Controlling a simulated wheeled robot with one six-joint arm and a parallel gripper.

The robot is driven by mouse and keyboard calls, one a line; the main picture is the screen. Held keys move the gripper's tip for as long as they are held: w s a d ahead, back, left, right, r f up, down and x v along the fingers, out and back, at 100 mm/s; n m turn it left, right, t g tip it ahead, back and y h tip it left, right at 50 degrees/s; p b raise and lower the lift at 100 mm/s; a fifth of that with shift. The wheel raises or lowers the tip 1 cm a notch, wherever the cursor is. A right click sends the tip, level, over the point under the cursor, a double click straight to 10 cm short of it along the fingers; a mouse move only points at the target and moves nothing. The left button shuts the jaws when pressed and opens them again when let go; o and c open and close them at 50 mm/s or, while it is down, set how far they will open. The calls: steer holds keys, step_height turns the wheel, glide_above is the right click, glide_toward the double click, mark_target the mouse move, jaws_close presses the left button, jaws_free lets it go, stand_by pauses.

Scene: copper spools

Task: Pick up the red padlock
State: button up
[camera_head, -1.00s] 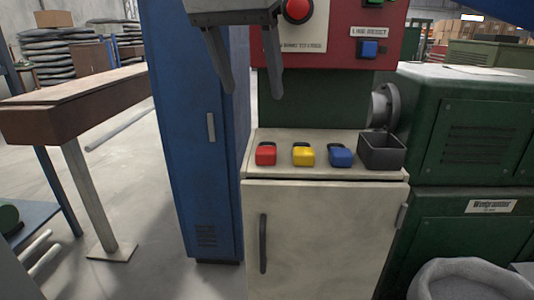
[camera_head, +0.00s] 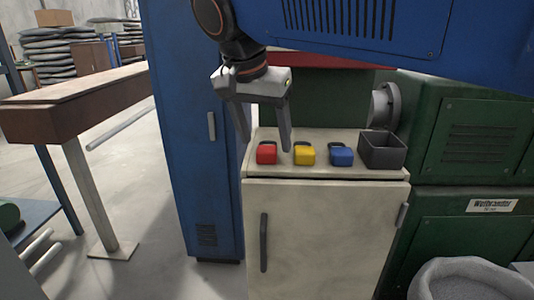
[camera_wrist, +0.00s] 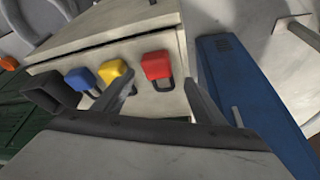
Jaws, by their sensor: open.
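The red padlock (camera_head: 266,154) lies on top of the pale cabinet (camera_head: 325,215), at the left end of a row. It also shows in the wrist view (camera_wrist: 157,67), with its dark shackle toward my gripper. My gripper (camera_head: 266,147) is open and empty, pointing down, with its fingers on either side of the red padlock in the head view. In the wrist view the red padlock lies between the two fingers and a little beyond their tips. I cannot tell the exact height of the fingertips above the cabinet top.
A yellow padlock (camera_head: 304,155) is close to the right finger. A blue padlock (camera_head: 341,156) and a dark open bin (camera_head: 382,152) stand further right. A tall blue cabinet (camera_head: 190,130) rises close on the left. Green machinery (camera_head: 460,130) stands on the right.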

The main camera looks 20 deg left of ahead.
steer(key=shift+x, duration=1.15)
steer(key=c, duration=1.4)
steer(key=shift+r, duration=0.1)
